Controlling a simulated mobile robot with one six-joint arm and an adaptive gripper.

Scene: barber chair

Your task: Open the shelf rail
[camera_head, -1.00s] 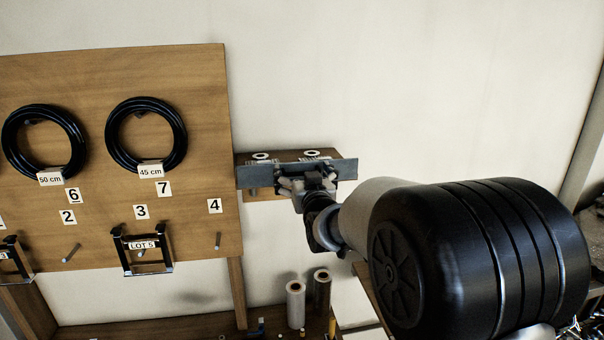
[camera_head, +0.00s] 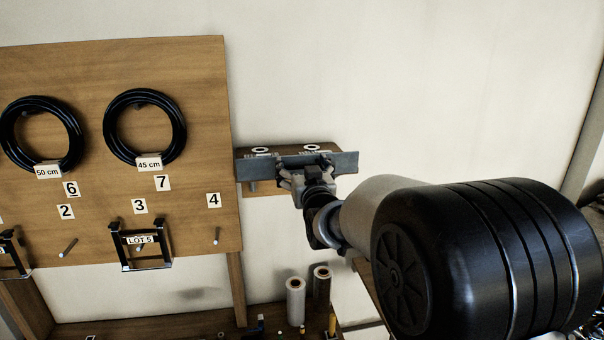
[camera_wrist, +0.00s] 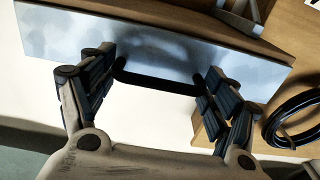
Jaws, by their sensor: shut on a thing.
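The shelf rail (camera_head: 343,163) is a long grey metal strip across the front of a small wooden wall shelf (camera_head: 250,190), right of the pegboard. In the wrist view the rail (camera_wrist: 62,40) is a pale metal plate with a black bar handle (camera_wrist: 155,82) on its face. My gripper (camera_head: 306,178) is at the middle of the rail. In the wrist view my gripper (camera_wrist: 161,68) has one finger at each end of the handle and is shut on it. Two white rings (camera_head: 311,147) show behind the rail.
The wooden pegboard (camera_head: 100,80) is at the left, with cable coils (camera_head: 183,130) and a LOT 5 holder (camera_head: 116,255). Rolls (camera_head: 296,300) stand on the lower bench. A coil (camera_wrist: 303,120) shows in the wrist view. The wall above the shelf is clear.

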